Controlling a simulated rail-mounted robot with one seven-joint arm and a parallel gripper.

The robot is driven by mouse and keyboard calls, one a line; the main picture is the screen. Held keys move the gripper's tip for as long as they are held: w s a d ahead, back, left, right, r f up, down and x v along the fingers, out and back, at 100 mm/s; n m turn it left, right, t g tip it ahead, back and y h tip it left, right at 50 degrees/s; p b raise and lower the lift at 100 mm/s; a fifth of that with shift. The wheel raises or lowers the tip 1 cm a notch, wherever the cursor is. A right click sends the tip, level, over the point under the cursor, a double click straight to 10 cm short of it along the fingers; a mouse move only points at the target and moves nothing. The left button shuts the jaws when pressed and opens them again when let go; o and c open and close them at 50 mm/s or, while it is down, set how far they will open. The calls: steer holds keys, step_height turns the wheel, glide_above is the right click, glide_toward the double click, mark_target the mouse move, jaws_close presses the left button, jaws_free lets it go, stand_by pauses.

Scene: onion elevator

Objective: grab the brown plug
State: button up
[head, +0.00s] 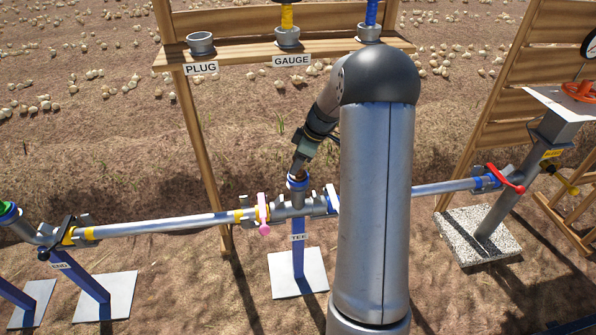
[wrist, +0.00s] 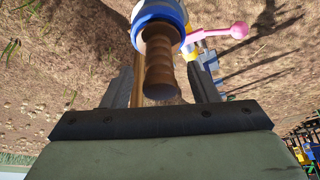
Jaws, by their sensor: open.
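The brown plug (wrist: 160,62) is a ribbed, round-ended piece seated in a blue-and-white collar (wrist: 158,12). In the head view a little of the plug (head: 298,176) shows at the top of the pipe tee (head: 297,208), above the TEE label. My gripper (wrist: 161,72) is open, with one finger on each side of the plug. Gaps show between the plug and both fingers in the wrist view. In the head view my gripper (head: 299,162) is just above the tee's blue collar, and my arm hides part of the pipe to the right.
A pink-handled clamp (head: 263,213) sits on the pipe just left of the tee, and its handle shows in the wrist view (wrist: 238,30). A red lever (head: 506,178) is on the right pipe. A wooden shelf (head: 240,50) with PLUG and GAUGE cups stands behind.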

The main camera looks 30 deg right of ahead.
steer(key=shift+x, duration=1.1)
steer(key=c, duration=1.1)
